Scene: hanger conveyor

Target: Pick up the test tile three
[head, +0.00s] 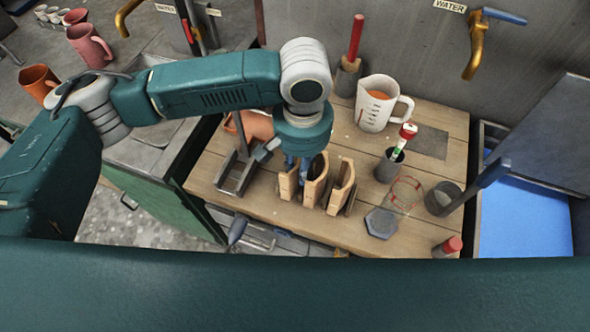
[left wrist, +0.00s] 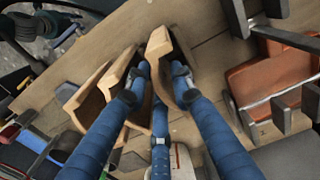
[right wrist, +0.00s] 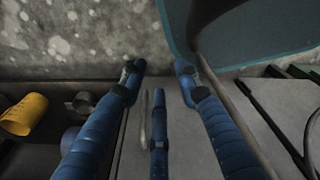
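Three upright wooden tiles with curved tops stand in a row on the wooden table: a left one (head: 287,187), a middle one (head: 315,184) and a right one (head: 341,188). No number shows, so I cannot tell which is test tile three. My left gripper (head: 297,168) is down at the left tile, which is the rightmost in the left wrist view (left wrist: 158,42). One finger is in the gap beside the middle tile, another on the far side. I cannot tell whether they press on it. My right gripper (right wrist: 158,72) is open and empty, off the table.
Right of the tiles are a dark hexagonal piece (head: 381,223), a dark cup with a red-capped tube (head: 390,166) and a white measuring jug (head: 377,103). A dark metal rack (head: 237,174) stands close on the left. A blue basin (head: 525,215) lies right.

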